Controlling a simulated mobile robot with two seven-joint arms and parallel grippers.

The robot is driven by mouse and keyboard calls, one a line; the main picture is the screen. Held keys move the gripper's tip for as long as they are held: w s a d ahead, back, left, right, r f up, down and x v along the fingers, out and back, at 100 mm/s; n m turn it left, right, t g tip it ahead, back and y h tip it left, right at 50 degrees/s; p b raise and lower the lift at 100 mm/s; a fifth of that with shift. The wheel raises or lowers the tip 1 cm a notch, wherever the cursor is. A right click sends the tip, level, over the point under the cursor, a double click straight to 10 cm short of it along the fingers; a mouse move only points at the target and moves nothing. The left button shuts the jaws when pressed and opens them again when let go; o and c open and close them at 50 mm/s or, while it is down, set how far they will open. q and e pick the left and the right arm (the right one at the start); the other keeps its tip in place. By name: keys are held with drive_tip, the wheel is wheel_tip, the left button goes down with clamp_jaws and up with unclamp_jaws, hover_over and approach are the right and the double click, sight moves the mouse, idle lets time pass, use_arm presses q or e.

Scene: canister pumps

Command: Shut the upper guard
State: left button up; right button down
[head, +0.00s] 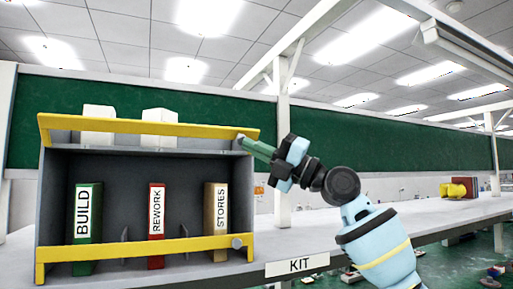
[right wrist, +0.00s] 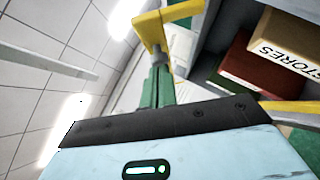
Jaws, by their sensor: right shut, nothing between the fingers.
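The upper guard (head: 150,126) is a yellow bar across the top front of a grey shelf unit, with a short bent piece at each end. My right gripper (head: 243,141) has its green fingers together at the guard's right end. In the right wrist view, the shut fingers (right wrist: 158,70) meet a grey knob just below the yellow guard (right wrist: 152,28). I cannot tell whether they press on it or only sit close. Nothing shows between the fingers. My left gripper is not in view.
A yellow lower guard (head: 140,248) with a grey knob crosses the bottom shelf. Behind it stand green BUILD (head: 88,228), red REWORK (head: 156,225) and tan STORES (head: 216,222) binders. Two white boxes (head: 159,128) sit behind the upper guard. The bench right of the KIT label (head: 297,265) is mostly clear.

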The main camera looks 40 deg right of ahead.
sight(253, 130)
drive_tip(key=shift+w+r+m+p, duration=0.2)
drive_tip(key=shift+r+p, duration=0.3)
drive_tip(key=shift+r, duration=0.5)
drive_tip(key=shift+w+r+m+p, duration=0.15)
drive_tip(key=shift+r+p, duration=0.3)
drive_tip(key=shift+r, duration=0.5)
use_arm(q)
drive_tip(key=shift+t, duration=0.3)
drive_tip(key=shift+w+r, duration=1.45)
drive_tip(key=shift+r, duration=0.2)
use_arm(e)
drive_tip(key=shift+w+d+r, duration=0.2)
drive_tip(key=shift+w+r, duration=0.4)
drive_tip(key=shift+w, duration=0.05)
